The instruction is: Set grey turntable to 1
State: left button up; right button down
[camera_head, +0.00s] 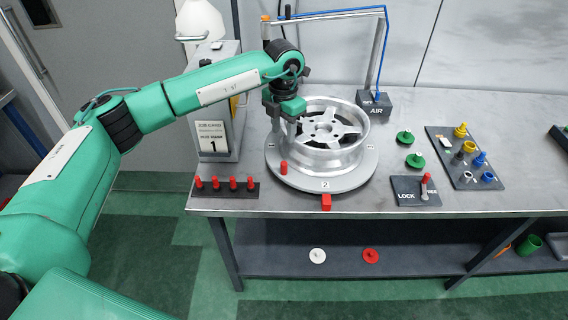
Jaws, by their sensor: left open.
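The grey turntable (348,184) is a round disc near the table's front edge, with a silver wheel rim (345,155) on it. A label 2 faces front, just behind a red pointer (326,202). Smaller labels at its left and right sides are too small to read. A red peg (283,168) stands on the disc's left front. My left gripper (291,122) is open, pointing down at the rim's left edge, above and behind the red peg. Whether it touches the rim cannot be told. My right gripper is not in view.
Green caps (405,137) and a dark fittings board (465,158) lie right. An AIR stand (375,103) is behind.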

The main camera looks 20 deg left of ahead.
aim_at(284, 162)
pick_arm(q)
notch_tip(284, 162, down, 13)
jog(key=p, duration=0.3)
jog(key=shift+d+f+p, duration=0.1)
jog(key=shift+f+p, duration=0.1)
jog(key=shift+p, duration=0.15)
jog(key=shift+c, duration=0.9)
grip_shut()
